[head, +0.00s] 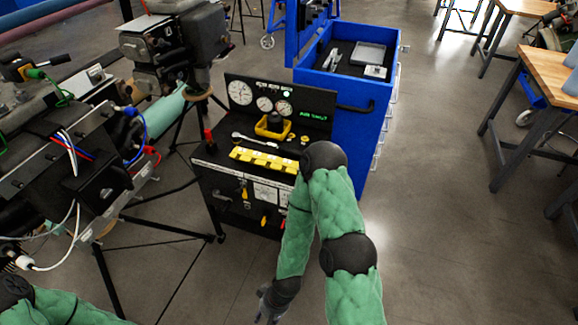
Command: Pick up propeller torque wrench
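A slim silver wrench-like tool (247,139) lies on top of the black gauge cart, behind a yellow block strip (263,160). It looks like the propeller torque wrench, but it is too small to be sure. My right gripper (266,306) hangs low near the bottom edge, in front of the cart and well below its top. It is small and dark, and its fingers cannot be made out clearly. My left arm shows only as green sleeve at the bottom left; its gripper is out of view.
The black cart (228,178) carries gauges and a yellow tray (272,127) holding a black part. A blue tool cabinet (352,105) with an open top drawer stands behind it. Engine equipment on tripods (108,275) crowds the left. Workbenches (552,68) stand right; floor between is clear.

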